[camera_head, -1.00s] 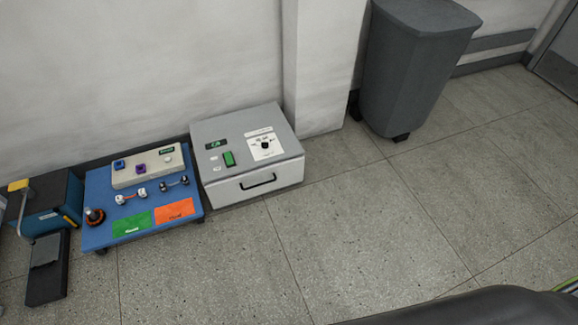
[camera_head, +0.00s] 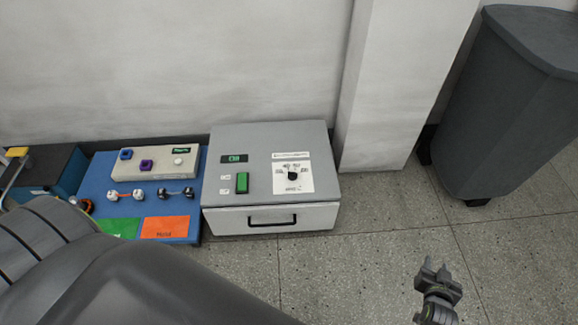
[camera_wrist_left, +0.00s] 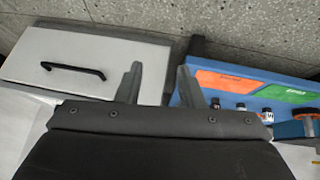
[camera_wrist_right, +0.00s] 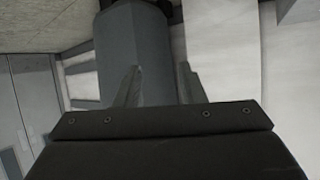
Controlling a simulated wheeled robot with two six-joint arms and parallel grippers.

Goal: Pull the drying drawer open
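The drying drawer (camera_head: 318,216) is the white front of a grey box unit (camera_head: 250,140) by the wall, with a black bar handle (camera_head: 272,221). It looks closed. In the left wrist view the drawer front (camera_wrist_left: 95,65) and its handle (camera_wrist_left: 73,69) lie to the left of my left gripper (camera_wrist_left: 158,80), which is open and empty, apart from the handle. My left gripper is hidden in the head view. My right gripper (camera_head: 436,275) is over the floor to the right of the unit, away from the drawer. In the right wrist view its fingers (camera_wrist_right: 158,85) are open and empty.
A blue board (camera_head: 195,228) with a sensor box, small parts and green and orange mats stands left of the unit. Floor in front of and right of the unit is clear.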

